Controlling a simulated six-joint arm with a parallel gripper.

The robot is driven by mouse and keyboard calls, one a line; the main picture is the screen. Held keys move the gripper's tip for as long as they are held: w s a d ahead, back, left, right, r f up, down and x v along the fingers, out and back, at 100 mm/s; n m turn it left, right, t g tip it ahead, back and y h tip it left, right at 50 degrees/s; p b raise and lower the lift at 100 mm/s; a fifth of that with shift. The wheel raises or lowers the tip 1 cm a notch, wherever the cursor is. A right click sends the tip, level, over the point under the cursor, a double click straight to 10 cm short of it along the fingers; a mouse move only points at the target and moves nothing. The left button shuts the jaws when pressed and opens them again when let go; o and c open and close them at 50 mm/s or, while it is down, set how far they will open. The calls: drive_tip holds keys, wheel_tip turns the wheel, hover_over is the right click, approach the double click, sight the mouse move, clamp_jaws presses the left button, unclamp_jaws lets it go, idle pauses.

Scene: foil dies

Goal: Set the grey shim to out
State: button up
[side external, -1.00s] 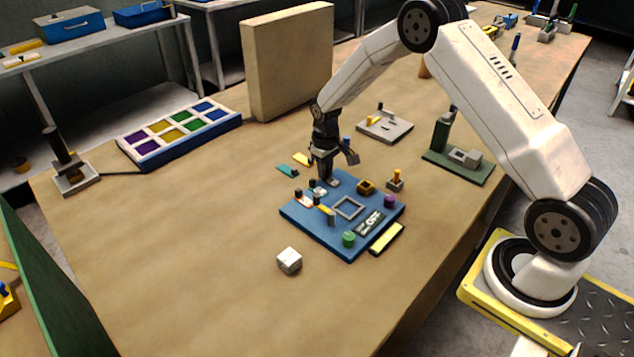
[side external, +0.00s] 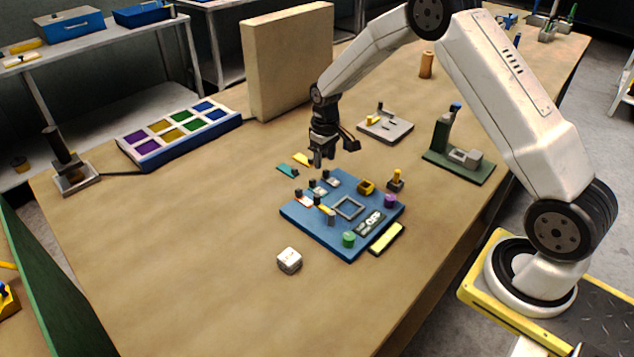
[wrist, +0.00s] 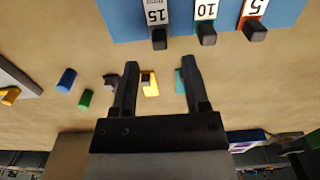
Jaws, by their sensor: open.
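The blue board (side external: 292,212) lies on the bench with three labelled, dark-knobbed shims along its far left edge. In the wrist view the shim marked 15 (wrist: 155,15) looks grey, the one marked 10 (wrist: 205,10) stands beside it, and the one marked 5 (wrist: 254,8) is orange. In the side view the grey shim (side external: 333,182) is the farthest of the row; how deep it sits is too small to tell. My gripper (side external: 322,160) is open and empty, above and just behind the row. Its fingers (wrist: 158,72) are apart from the shims.
The board also carries a grey square frame (side external: 348,208), an OFF plate (side external: 371,222), a green knob (side external: 348,239) and a purple knob (side external: 390,201). Small teal (side external: 288,171) and yellow (side external: 302,159) pieces lie behind it.

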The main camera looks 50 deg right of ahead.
sight(325, 170)
drive_tip(key=shift+r, duration=2.05)
drive_tip(key=shift+s+a+r, duration=0.1)
drive_tip(key=shift+s+a, duration=0.05)
drive_tip(key=shift+s, duration=0.05)
drive_tip(key=s+a+r+t, duration=0.1)
drive_tip(key=s+a, duration=0.4)
drive_tip(key=s, duration=0.6)
drive_tip(key=s+a+r+t, duration=0.1)
drive_tip(key=s+a+r, duration=0.2)
drive_tip(key=s, duration=0.8)
drive_tip(key=shift+a+r+t, duration=0.3)
drive_tip(key=shift+a+r, duration=0.1)
drive_tip(key=shift+a, duration=0.45)
